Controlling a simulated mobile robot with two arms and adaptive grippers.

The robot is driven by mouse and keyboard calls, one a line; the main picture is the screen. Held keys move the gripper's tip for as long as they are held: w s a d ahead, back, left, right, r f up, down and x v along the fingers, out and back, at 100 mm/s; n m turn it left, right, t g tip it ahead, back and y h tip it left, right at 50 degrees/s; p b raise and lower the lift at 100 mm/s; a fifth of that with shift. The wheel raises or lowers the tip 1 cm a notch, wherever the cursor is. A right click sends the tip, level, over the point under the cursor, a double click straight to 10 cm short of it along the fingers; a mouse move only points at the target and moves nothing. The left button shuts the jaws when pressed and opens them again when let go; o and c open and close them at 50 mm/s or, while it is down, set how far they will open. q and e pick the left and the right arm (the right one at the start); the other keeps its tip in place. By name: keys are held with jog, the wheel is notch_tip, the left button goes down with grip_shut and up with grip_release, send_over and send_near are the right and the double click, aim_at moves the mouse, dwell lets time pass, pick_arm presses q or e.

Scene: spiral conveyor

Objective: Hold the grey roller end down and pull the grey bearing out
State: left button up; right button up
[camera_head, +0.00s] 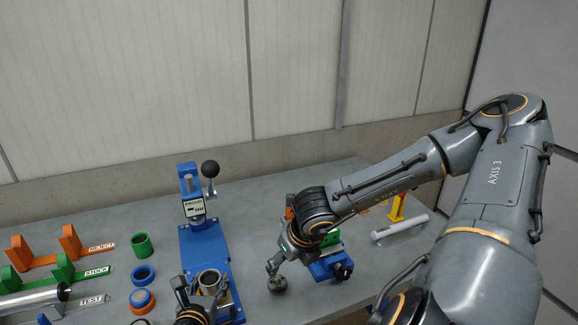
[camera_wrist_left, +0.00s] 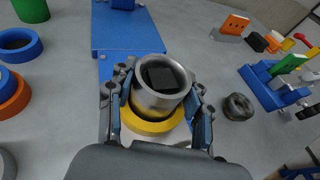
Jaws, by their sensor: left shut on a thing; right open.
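The grey roller end (camera_head: 208,279) is a short upright metal tube on the front of a blue fixture. It also shows in the left wrist view (camera_wrist_left: 160,98), over a yellow ring (camera_wrist_left: 150,124), with a dark block inside it. My left gripper (camera_head: 195,296) is shut on it, one finger on either side. A dark grey ring, seemingly the grey bearing (camera_wrist_left: 239,106), lies on the table to the right of the fixture; it also shows in the head view (camera_head: 277,285). My right gripper (camera_head: 274,266) is open just above it in the head view; its height cannot be told.
The blue press (camera_head: 195,190) with a black knob stands at the back. A blue vise (camera_head: 330,268) and a pale roller (camera_head: 400,230) are to the right. Green (camera_head: 142,245), blue (camera_head: 143,274) and orange (camera_head: 141,301) rings and labelled racks are to the left.

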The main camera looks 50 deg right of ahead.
pick_arm(q)
jog(key=shift+a+f, duration=0.15)
jog(key=shift+f, duration=0.15)
jog(key=o, duration=1.6)
jog(key=shift+w, duration=0.15)
jog(key=shift+r, duration=0.15)
jog(key=shift+r, duration=0.1)
jog(key=v, duration=1.1)
jog(key=shift+s+a, duration=0.25)
jog(key=shift+s, duration=0.05)
